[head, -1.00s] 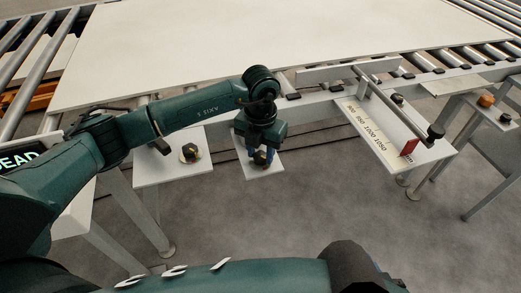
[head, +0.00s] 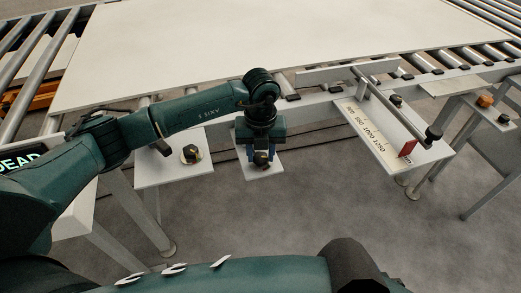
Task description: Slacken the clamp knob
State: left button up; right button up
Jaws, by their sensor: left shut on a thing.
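The clamp knob (head: 261,159) is a small dark knob on a small white plate (head: 269,170) below the conveyor's front rail, near the picture's middle. My left gripper (head: 261,157) points down over this plate, its blue fingers shut on the knob. The fingers and the gripper body hide part of the knob, so any marking on it cannot be read. My right gripper is not in view.
A black dial with a pale pointer (head: 190,153) sits on a white plate to the left. To the right are a scale plate (head: 372,126) with a red marker (head: 407,149), a rod with a black end knob (head: 433,133), and an orange button (head: 485,100). A white panel (head: 240,50) lies on the rollers.

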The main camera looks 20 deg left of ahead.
aim_at(261, 156)
pick_arm(q)
jog(key=shift+n, duration=0.9)
jog(key=o, duration=1)
notch_tip(261, 156, up, 13)
jog(key=shift+r, duration=0.1)
